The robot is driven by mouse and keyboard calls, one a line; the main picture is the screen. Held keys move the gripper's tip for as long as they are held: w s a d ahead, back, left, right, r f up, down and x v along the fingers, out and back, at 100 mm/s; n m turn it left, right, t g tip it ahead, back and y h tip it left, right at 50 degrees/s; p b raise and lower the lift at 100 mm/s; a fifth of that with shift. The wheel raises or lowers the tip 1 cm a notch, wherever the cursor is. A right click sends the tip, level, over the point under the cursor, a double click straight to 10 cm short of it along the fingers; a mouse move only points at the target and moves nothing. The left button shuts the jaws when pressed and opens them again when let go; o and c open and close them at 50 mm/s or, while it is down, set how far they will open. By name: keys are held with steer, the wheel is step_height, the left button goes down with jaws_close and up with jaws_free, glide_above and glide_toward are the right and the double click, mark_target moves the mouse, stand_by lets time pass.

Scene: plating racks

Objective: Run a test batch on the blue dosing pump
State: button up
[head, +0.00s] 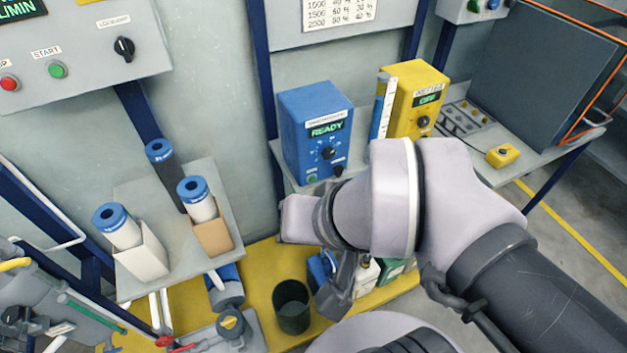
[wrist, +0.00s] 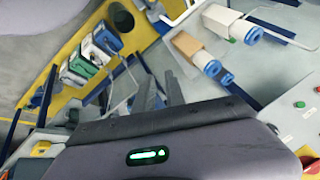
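The blue dosing pump (head: 318,128) stands on a grey shelf in the middle of the head view. Its green display reads READY. A dark knob (head: 327,153) is below the display, and a small green button (head: 312,178) is at the lower left of the front. Another dark knob is at the lower right. My arm stands in front of the pump's lower right side. In the wrist view, the two dark fingers of my gripper (wrist: 157,78) are apart with nothing seen between them. The pump cannot be made out in the wrist view.
A yellow unit (head: 412,100) showing OFF stands right of the pump, beside a clear graduated column (head: 382,105). A dark cup (head: 291,308) is below. A control panel (head: 85,50) is upper left.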

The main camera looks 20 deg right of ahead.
jaws_close()
stand_by(1.0)
steer(key=w+d+f+n+t+h, duration=0.1)
steer(key=w+d+f+n+h, duration=0.15)
steer(key=w+d+f, duration=0.45)
steer(key=w+d+f+n+h, duration=0.2)
steer(key=w+d+f+n, duration=0.1)
steer(key=w+d, duration=0.7)
steer(key=w+f+n+t+y+b, duration=0.1)
steer(key=f+n+y, duration=0.4)
steer(key=f, duration=1.5)
steer(key=shift+w+a+f+n+t+y, duration=0.35)
steer(key=shift+w+n+t, duration=0.15)
steer(key=shift+w+n, duration=0.5)
